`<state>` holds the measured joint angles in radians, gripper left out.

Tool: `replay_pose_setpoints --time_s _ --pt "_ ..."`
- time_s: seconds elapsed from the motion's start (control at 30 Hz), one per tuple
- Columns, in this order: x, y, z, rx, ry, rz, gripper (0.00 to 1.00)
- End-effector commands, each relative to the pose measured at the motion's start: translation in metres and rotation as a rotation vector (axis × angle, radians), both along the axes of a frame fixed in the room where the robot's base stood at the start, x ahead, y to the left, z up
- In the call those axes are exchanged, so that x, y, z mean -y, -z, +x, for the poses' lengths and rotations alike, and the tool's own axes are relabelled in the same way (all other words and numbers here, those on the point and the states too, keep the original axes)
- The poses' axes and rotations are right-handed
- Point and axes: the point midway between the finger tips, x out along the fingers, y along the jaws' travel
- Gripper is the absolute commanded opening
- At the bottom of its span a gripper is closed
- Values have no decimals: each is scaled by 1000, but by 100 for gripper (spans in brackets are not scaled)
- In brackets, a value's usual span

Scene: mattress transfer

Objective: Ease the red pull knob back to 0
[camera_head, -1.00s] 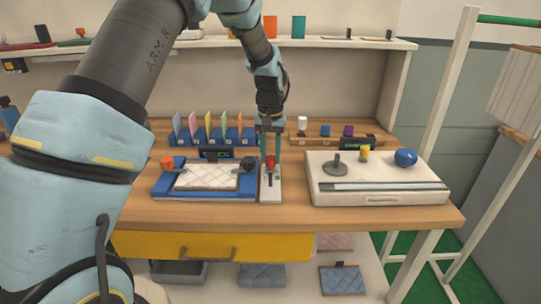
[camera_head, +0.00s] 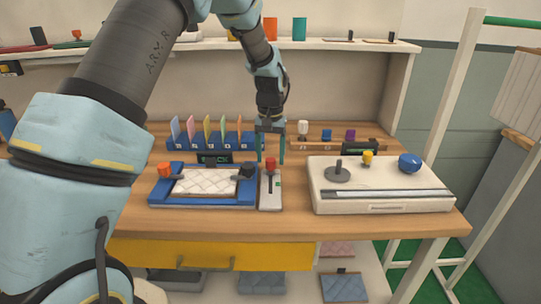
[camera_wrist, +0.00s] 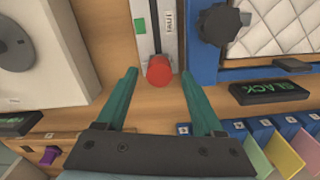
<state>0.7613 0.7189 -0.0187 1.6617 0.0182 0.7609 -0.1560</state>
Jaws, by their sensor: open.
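The red pull knob (camera_head: 270,162) stands on a narrow pale slide panel (camera_head: 271,195) on the workbench. In the wrist view the knob (camera_wrist: 159,70) sits at the panel's end nearest my gripper, with a dark slot running away from it and a green mark beside the slot. My gripper (camera_head: 270,160) is open, its green fingers apart. In the wrist view the fingertips of my gripper (camera_wrist: 158,72) lie to either side of the knob with gaps; I see no contact. The scale's figures are too small to read.
Left of the panel is a blue frame (camera_head: 163,198) holding a quilted white mattress (camera_head: 205,182), with orange and black knobs. Right is a white console (camera_head: 330,205) with a grey dial and a blue knob (camera_head: 410,163). Colored cards in a blue rack (camera_head: 180,144) stand behind.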

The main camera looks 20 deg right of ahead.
Motion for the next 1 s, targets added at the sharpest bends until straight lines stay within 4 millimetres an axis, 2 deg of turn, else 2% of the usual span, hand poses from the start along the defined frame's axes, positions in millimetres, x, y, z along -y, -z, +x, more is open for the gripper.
replay_pose_setpoints --time_s 0.17,0.4,0.6,0.77,1.0 --pt "1 -17 1 3 0 -3 69" --pt "1 -64 1 4 0 -4 69" --pt "1 -95 1 3 0 -4 69" --pt "0 -106 1 2 0 -1 69" --pt "0 -108 1 1 0 -1 69"
